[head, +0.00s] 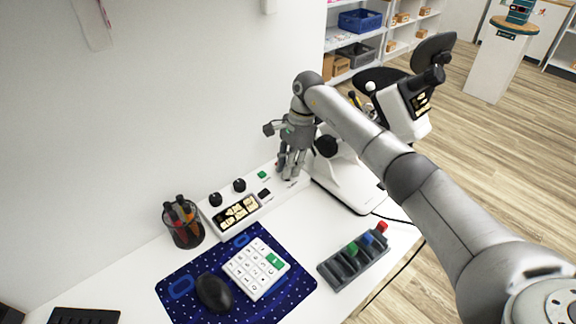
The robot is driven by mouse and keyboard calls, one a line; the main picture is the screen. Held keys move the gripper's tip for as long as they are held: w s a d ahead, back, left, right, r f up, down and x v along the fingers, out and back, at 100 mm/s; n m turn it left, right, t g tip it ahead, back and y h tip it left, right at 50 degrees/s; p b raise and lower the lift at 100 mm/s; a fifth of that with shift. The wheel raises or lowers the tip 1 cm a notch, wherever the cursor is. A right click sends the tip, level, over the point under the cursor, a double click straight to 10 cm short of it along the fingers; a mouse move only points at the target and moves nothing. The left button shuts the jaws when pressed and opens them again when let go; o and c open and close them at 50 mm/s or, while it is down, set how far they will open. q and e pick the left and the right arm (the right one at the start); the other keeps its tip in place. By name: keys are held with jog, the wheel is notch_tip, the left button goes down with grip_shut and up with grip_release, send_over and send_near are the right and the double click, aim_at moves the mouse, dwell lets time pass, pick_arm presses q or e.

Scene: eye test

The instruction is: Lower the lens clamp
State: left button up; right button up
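A white optical instrument (345,187) with a black eyepiece and a small symbol panel stands at the back right of the desk. My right arm crosses in front of it and hides much of its middle. I cannot make out a lens clamp for certain. A black round knob (326,146) shows on the instrument's left side. My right gripper (288,172) points down just left of the instrument, over or beside the right end of a white control box (222,229). Its fingers look close together, but their gap and any contact are unclear. My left gripper is out of view.
A blue mat (300,286) holds a black mouse (213,293) and a white keypad (247,275). A pen cup (183,236) stands by the wall. A grey slotted rack (338,275) with coloured pieces sits near the desk's right edge. Shelves (345,38) stand behind.

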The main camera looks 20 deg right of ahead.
jog(key=o, duration=0.3)
jog(key=shift+s+d, duration=0.1)
jog(key=shift+r, duration=0.25)
jog(key=v, duration=1.1)
jog(key=shift+r, duration=0.25)
jog(key=shift+c, duration=0.3)
